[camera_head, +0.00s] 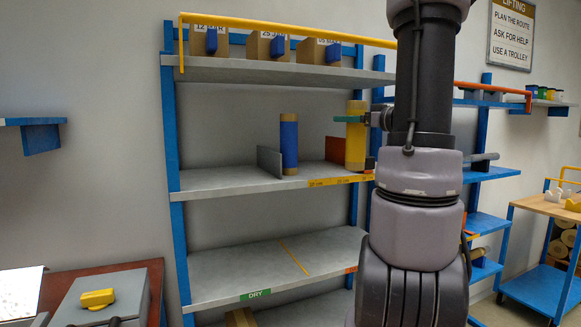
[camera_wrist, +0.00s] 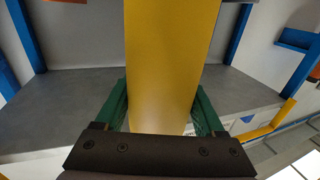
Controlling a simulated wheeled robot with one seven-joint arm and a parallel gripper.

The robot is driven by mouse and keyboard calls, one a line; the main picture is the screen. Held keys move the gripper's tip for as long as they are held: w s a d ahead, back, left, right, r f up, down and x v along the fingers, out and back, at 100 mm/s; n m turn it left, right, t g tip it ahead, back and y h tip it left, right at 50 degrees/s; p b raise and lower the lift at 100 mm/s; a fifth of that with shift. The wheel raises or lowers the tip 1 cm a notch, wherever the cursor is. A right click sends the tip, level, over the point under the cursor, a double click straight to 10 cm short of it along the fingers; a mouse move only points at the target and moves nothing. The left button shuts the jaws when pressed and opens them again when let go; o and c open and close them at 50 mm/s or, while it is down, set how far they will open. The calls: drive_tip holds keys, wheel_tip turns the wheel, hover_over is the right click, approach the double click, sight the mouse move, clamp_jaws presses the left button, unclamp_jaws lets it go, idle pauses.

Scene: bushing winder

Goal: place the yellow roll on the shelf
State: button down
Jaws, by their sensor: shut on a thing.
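The yellow roll (camera_head: 356,148) is upright at the right end of the middle shelf (camera_head: 220,180), just right of an orange-red divider. My gripper (camera_head: 352,119) reaches it from the right and is shut on its upper part. In the wrist view the yellow roll (camera_wrist: 170,65) stands between the green fingers of my gripper (camera_wrist: 160,110). The grey shelf board (camera_wrist: 50,110) lies behind and below it. My arm hides part of the shelf's right end. I cannot tell whether the roll's bottom touches the board.
A blue roll (camera_head: 289,142) stands left, between a grey divider (camera_head: 269,162) and the orange-red divider (camera_head: 336,149). The lower shelf (camera_head: 240,270) is mostly bare. The middle shelf's left part is clear.

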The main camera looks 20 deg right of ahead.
drive_tip(key=f+x, duration=0.3)
drive_tip(key=x, duration=1.4)
drive_tip(key=shift+w+f, duration=0.15)
drive_tip(key=shift+w, duration=0.2)
drive_tip(key=shift+a+f, duration=0.15)
